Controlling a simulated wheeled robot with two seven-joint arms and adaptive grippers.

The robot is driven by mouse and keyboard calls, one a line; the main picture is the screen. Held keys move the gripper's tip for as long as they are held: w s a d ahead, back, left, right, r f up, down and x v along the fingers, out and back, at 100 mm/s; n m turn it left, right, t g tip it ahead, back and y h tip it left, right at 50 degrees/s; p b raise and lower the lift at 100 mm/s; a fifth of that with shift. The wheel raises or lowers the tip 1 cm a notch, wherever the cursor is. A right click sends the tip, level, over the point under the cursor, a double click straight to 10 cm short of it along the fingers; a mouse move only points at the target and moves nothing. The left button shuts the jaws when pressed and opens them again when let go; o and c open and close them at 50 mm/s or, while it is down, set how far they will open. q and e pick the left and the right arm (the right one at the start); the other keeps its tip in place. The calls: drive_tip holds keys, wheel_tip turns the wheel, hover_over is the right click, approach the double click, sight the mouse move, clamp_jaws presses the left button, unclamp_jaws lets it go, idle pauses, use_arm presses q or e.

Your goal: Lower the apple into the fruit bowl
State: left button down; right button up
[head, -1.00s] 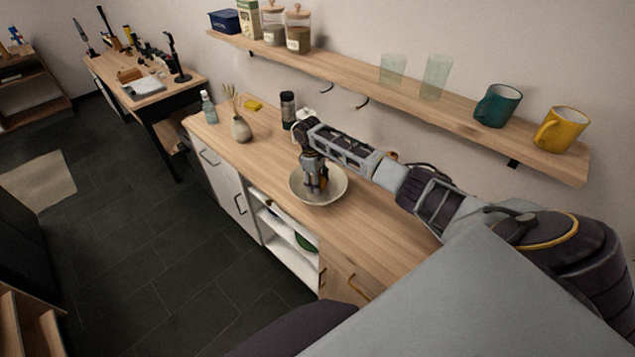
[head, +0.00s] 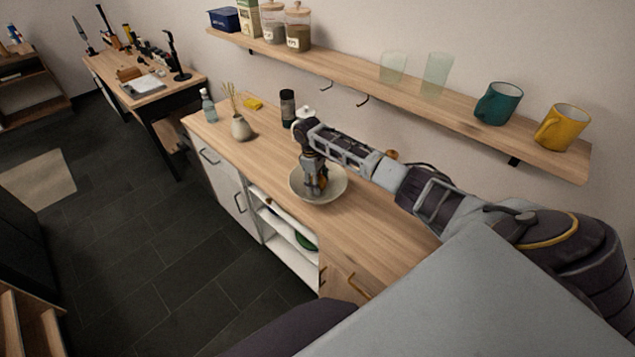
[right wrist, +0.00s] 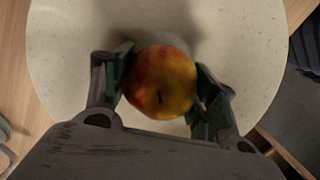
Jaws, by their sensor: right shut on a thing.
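The apple (right wrist: 160,82), red and yellow, is between the two fingers of my right gripper (right wrist: 163,90) in the right wrist view. The gripper is shut on it, one finger on each side. The fruit bowl (right wrist: 70,55), pale and speckled, fills the background behind the apple. In the head view the right gripper (head: 314,190) points down inside the rim of the bowl (head: 335,190), and the apple is mostly hidden by the fingers. I cannot tell whether the apple touches the bowl's bottom. My left gripper is not in view.
The bowl stands on a wooden counter (head: 370,225). A wall shelf (head: 400,90) with mugs, glasses and jars runs above my right arm.

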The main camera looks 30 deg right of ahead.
drive_tip(key=shift+f, duration=0.6)
idle(0.7)
drive_tip(key=o, duration=1.2)
drive_tip(key=shift+c, duration=0.2)
drive_tip(key=shift+r, duration=0.15)
drive_tip(key=shift+w+a+r, duration=0.15)
drive_tip(key=shift+w+r, duration=0.1)
drive_tip(key=shift+r, duration=1.7)
drive_tip(key=shift+w+a+r, duration=0.2)
drive_tip(key=shift+w+r, duration=0.05)
drive_tip(key=shift+r, duration=1.7)
drive_tip(key=shift+w+a+r, duration=0.15)
drive_tip(key=shift+w+r, duration=0.1)
drive_tip(key=shift+r, duration=1.7)
drive_tip(key=shift+f, duration=0.1)
